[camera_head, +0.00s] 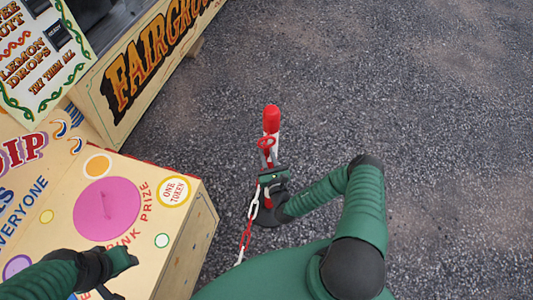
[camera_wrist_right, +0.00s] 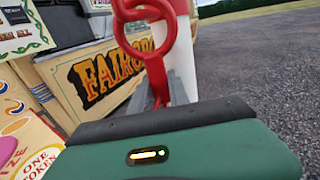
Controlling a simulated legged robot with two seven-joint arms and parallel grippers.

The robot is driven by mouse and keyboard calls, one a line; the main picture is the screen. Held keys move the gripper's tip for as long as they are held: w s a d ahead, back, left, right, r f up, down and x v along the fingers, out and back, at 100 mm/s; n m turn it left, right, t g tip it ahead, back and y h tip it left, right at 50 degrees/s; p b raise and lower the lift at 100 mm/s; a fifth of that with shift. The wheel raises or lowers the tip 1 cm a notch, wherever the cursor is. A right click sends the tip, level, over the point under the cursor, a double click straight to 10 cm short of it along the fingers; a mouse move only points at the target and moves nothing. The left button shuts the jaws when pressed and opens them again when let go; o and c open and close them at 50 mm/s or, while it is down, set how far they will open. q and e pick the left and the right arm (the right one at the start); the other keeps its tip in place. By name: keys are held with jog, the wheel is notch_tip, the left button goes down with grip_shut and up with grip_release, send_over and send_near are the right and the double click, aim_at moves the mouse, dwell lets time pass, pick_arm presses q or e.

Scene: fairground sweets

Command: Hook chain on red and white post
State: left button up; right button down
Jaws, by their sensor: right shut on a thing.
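The red and white post (camera_head: 271,121) stands on the gravel, with a red rounded top and a white band below. My right gripper (camera_head: 270,172) is in front of its shaft, shut on the red hook piece at the chain's end. In the right wrist view the red hook (camera_wrist_right: 155,75) rises from the jaws to a red ring (camera_wrist_right: 145,28). The ring overlaps the white post (camera_wrist_right: 172,40) behind it; I cannot tell whether they touch. The red and white chain (camera_head: 247,232) hangs from the gripper down toward the front. My left gripper (camera_head: 118,278) looks open and empty.
A cream prize box (camera_head: 136,213) with a pink disc fills the lower left, close beside the chain and under my left gripper. A fairground stall (camera_head: 150,75) stands at the upper left. Open gravel (camera_head: 420,110) lies to the right.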

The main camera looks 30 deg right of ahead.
dwell(0.3)
jog(key=c, duration=1.2)
grip_release()
jog(key=shift+w, duration=0.1)
jog(key=shift+o, duration=0.2)
